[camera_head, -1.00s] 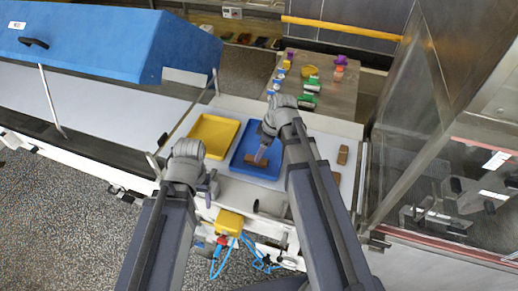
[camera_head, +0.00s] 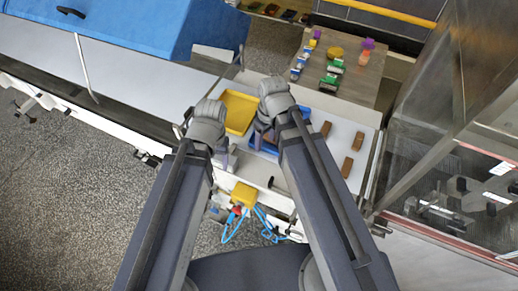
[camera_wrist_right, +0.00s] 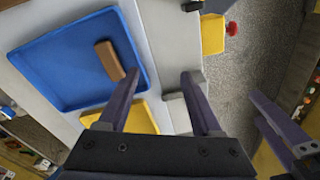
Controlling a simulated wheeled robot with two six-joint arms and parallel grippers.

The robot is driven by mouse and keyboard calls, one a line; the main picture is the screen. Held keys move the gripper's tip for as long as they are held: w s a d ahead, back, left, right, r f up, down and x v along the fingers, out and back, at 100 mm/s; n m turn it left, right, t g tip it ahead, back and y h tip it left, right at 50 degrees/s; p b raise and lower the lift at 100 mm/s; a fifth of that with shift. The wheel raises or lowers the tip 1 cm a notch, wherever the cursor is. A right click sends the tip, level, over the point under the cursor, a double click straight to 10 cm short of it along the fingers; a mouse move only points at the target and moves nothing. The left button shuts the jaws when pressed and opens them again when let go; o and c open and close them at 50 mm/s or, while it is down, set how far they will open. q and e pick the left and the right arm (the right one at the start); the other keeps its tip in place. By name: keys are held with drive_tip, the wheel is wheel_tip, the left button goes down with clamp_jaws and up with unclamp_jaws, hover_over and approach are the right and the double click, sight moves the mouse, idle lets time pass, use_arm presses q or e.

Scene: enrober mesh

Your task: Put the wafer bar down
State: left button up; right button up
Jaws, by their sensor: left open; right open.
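A brown wafer bar (camera_wrist_right: 109,60) lies in the blue tray (camera_wrist_right: 55,65) in the right wrist view, near the tray's edge. My right gripper (camera_wrist_right: 160,75) is open and empty; its left finger overlaps the bar's lower end in the picture, and I cannot tell whether they touch. In the head view the blue tray (camera_head: 304,110) is mostly hidden by my right arm, whose gripper (camera_head: 258,138) is at the tray's left side. My left gripper (camera_head: 225,160) is open, in front of the yellow tray (camera_head: 239,112). A finger of it also shows in the right wrist view (camera_wrist_right: 265,112).
Several brown bars, one of them here (camera_head: 358,141), lie on the white table right of the blue tray. A yellow box (camera_head: 243,194) with blue cables is at the front edge. A blue hood (camera_head: 130,25) stands left, a glass-sided machine (camera_head: 450,130) right.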

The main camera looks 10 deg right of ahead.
drive_tip(key=s+a+m+h, duration=0.2)
drive_tip(key=s+a+m, duration=0.1)
drive_tip(key=s, duration=0.3)
drive_tip(key=shift+a+m, duration=0.4)
drive_tip(key=shift+a, duration=0.4)
idle(0.4)
